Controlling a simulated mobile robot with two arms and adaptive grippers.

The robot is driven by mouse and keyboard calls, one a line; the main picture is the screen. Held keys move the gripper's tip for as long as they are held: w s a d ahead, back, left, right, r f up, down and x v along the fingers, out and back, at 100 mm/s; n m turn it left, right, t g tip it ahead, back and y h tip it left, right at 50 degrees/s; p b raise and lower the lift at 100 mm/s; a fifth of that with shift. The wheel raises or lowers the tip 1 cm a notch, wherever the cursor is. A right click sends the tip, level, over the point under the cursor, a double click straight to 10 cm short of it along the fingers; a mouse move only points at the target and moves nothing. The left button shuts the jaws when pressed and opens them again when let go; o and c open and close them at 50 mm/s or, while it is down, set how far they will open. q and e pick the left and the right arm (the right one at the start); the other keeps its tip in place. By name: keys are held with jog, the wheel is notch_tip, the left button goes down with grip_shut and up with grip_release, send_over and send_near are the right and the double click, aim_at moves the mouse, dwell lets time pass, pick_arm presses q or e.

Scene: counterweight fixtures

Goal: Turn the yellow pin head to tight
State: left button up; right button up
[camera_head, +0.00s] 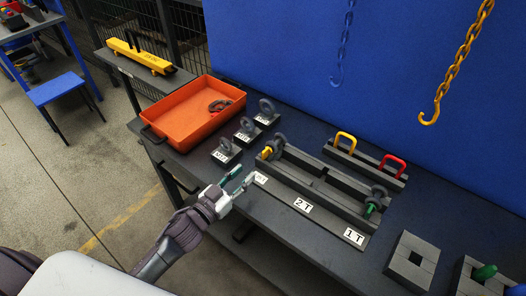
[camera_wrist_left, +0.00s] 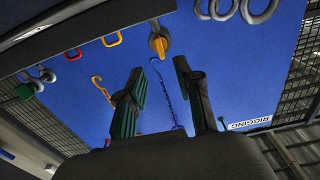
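The yellow pin head (camera_head: 266,152) sticks out toward the front from a grey shackle (camera_head: 278,144) at the left end of the long dark fixture (camera_head: 318,192). It also shows in the left wrist view (camera_wrist_left: 158,42), near the top middle, beyond the fingertips. My left gripper (camera_head: 241,181) is in front of the fixture's left end, short of the pin head and apart from it. Its two green-and-grey fingers are spread with nothing between them, as the left wrist view (camera_wrist_left: 160,80) also shows. My right gripper is in neither view.
A green pin (camera_head: 371,208) sits at the fixture's right end. Small weights with rings (camera_head: 226,152) and an orange tray (camera_head: 196,115) stand to the left. Yellow (camera_head: 345,141) and red (camera_head: 392,166) handles stand behind. A yellow chain hook (camera_head: 432,108) hangs at the upper right.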

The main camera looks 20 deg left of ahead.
aim_at(262, 156)
pick_arm(q)
jog(key=p+x, duration=0.1)
jog(key=x, duration=0.8)
jog(key=shift+w+f, duration=0.1)
jog(key=shift+w, duration=0.05)
grip_shut()
